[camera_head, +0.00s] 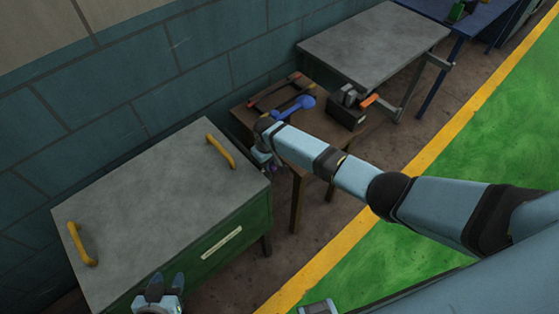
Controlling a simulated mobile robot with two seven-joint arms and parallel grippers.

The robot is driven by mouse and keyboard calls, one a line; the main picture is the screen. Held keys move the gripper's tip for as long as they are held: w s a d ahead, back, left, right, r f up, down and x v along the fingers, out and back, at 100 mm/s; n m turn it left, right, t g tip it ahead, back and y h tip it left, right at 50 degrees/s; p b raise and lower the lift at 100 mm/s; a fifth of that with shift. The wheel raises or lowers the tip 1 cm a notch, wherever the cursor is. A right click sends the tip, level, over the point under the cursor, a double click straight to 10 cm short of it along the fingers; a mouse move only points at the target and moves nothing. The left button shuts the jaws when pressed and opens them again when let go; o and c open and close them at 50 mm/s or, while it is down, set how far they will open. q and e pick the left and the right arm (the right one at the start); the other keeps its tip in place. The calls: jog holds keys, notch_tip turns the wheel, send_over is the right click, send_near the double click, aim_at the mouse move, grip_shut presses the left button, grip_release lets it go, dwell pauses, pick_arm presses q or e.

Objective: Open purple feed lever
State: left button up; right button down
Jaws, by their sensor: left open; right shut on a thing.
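A small purple piece (268,173), likely the feed lever, shows at the right end of the green cabinet (228,222) with the grey top. My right arm reaches in from the right, and its gripper (264,160) is at that end, shut on this purple piece. The wrist and the small size hide most of the grip, and I cannot tell the lever's angle. My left gripper (160,287) is open and empty at the bottom edge, in front of the cabinet, away from the lever.
Two yellow handles (221,151) stand on the cabinet top. A brown table (245,115) behind my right wrist bears a blue tool (293,108) and a dark block (346,112). A grey table (375,45) stands beyond. Green floor (500,130) lies clear at right.

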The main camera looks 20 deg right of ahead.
dwell(0.5)
jog(key=c, duration=1)
grip_release()
jog(key=shift+o, duration=0.2)
notch_tip(320, 180, up, 14)
jog(key=shift+f, duration=0.1)
